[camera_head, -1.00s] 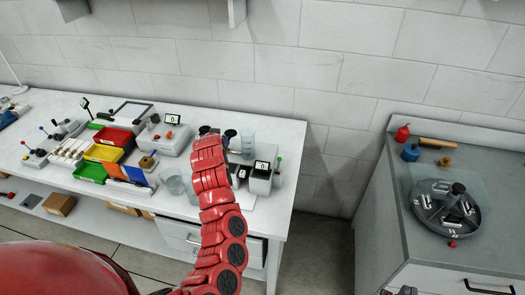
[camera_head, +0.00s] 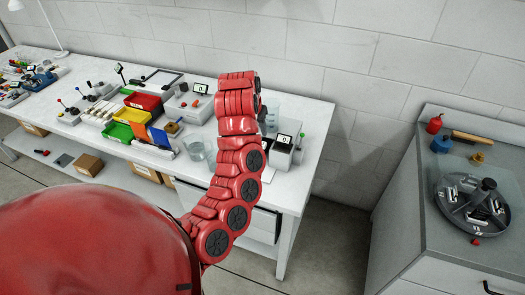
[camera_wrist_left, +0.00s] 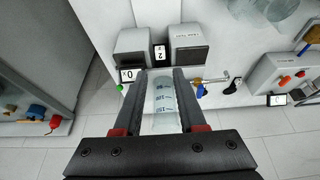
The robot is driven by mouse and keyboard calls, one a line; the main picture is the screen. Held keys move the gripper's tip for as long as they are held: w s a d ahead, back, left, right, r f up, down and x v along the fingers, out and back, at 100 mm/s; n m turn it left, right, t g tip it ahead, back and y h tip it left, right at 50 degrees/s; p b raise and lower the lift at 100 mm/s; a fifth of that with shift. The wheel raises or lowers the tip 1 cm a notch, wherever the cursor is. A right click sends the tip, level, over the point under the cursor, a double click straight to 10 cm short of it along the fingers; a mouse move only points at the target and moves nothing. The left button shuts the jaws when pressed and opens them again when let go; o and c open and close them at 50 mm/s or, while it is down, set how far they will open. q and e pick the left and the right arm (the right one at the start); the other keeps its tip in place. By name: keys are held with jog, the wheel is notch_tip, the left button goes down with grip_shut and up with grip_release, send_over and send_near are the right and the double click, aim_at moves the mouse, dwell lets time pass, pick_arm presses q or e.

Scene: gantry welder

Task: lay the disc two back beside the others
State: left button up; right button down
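I cannot make out a disc two for certain; a small dark piece with a white "2" label (camera_wrist_left: 160,52) sits between two boxes in the left wrist view. My left gripper (camera_wrist_left: 160,78) has its fingers apart. A clear graduated beaker (camera_wrist_left: 163,100) shows between them, and I cannot tell whether they touch it. In the head view my red arm hides the gripper, and part of the beaker (camera_head: 271,118) shows to its right. A grey box with a "0" display (camera_head: 284,140) stands to the right of the arm. My right gripper is not in view.
Red (camera_head: 145,102), yellow and green bins stand on the white bench (camera_head: 310,110), with glass beakers (camera_head: 196,151) nearby. On the right cabinet is a round grey carousel (camera_head: 455,222) with white pieces, beside red and blue bottles. A floor gap separates bench and cabinet.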

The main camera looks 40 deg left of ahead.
aim_at(263, 145)
pick_arm(q)
jog(key=p+x, duration=0.2)
jog(key=x, duration=0.7)
jog(key=shift+w, duration=0.15)
jog(key=shift+x, duration=0.9)
grip_shut()
jog(key=shift+p, duration=0.3)
